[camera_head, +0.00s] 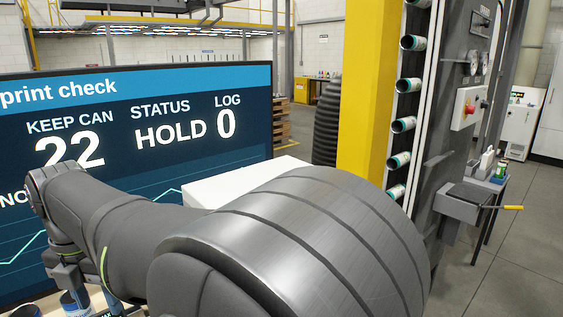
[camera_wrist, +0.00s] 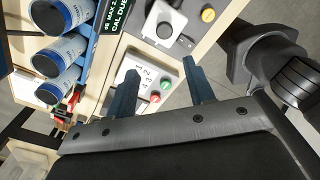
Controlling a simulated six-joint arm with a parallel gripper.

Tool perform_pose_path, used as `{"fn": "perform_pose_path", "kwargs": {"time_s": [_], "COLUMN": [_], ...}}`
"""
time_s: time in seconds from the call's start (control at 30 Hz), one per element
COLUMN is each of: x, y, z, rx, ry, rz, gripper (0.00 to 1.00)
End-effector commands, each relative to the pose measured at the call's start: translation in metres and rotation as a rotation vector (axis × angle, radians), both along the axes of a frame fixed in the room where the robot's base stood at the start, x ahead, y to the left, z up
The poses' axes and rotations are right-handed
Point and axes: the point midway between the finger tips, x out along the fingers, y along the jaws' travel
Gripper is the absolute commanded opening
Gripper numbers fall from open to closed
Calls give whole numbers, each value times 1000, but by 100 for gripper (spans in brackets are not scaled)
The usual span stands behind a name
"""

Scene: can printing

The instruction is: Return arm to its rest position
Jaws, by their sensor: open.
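My gripper (camera_wrist: 158,88) is open and empty in the wrist view, its two blue fingers apart above a bench. Below and between the fingers shows a white control box (camera_wrist: 144,82) with a red and a green button. In the head view my grey arm stretches across the bottom toward the left, in front of the screen. The gripper's fingertips cannot be made out clearly there. A screen (camera_head: 150,105) reads "print check", "KEEP CAN 22", "STATUS HOLD" and "LOG 0".
Several blue-labelled cans (camera_wrist: 62,52) lie in a row at the wrist view's left. In the head view, a yellow post (camera_head: 368,90) stands beside a chute of cans (camera_head: 404,124); floor shows at right.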

Motion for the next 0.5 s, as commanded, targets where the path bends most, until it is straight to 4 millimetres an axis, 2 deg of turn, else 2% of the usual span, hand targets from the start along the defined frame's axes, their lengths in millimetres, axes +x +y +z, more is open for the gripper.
{"fn": "perform_pose_path", "kwargs": {"time_s": [0.3,0.5], "x": [0,1], "y": [0,-1], "z": [65,58], "rx": [3,-1], "ry": [-2,1], "rz": [0,-170], "gripper": [49,49]}}
